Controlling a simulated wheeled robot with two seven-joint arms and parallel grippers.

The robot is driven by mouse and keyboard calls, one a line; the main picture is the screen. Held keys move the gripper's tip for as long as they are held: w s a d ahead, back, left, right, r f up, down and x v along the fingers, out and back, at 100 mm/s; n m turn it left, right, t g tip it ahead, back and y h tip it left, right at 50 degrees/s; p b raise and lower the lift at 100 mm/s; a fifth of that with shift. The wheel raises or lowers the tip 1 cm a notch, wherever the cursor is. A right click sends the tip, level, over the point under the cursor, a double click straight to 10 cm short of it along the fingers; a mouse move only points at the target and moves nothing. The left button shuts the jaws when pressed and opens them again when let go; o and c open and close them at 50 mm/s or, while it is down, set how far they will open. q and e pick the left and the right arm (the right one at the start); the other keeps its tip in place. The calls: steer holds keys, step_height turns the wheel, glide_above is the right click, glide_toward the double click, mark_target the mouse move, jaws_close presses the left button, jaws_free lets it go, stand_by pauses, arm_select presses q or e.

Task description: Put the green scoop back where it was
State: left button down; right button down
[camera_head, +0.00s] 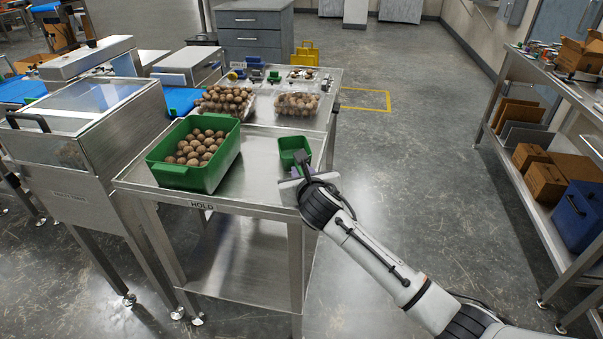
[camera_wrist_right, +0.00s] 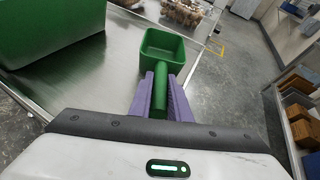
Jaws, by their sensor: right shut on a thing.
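The green scoop (camera_head: 293,146) is at the right side of the steel table (camera_head: 262,184), right of the big green bin. In the right wrist view the scoop (camera_wrist_right: 162,52) has its open bowl pointing away from me and its handle toward me. My right gripper (camera_head: 301,172) is shut on the scoop's handle; its purple fingers (camera_wrist_right: 160,95) sit on both sides of the handle. The bowl is upright and looks empty. I cannot tell whether it touches the tabletop. My left gripper is not in view.
A green bin (camera_head: 186,174) of brown round items stands left of the scoop. Clear clamshell trays (camera_head: 297,104) filled with similar items stand farther back. The tabletop between bin and scoop is bare. A shelf rack (camera_head: 530,110) with boxes stands at the right.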

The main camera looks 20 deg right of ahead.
steer(key=shift+r, duration=0.15)
steer(key=c, duration=1.7)
jaws_free()
steer(key=shift+f, duration=0.2)
steer(key=shift+o, duration=0.2)
steer(key=shift+r, duration=0.2)
steer(key=p+v, duration=0.1)
steer(key=v, duration=1.1)
steer(key=shift+p, duration=0.3)
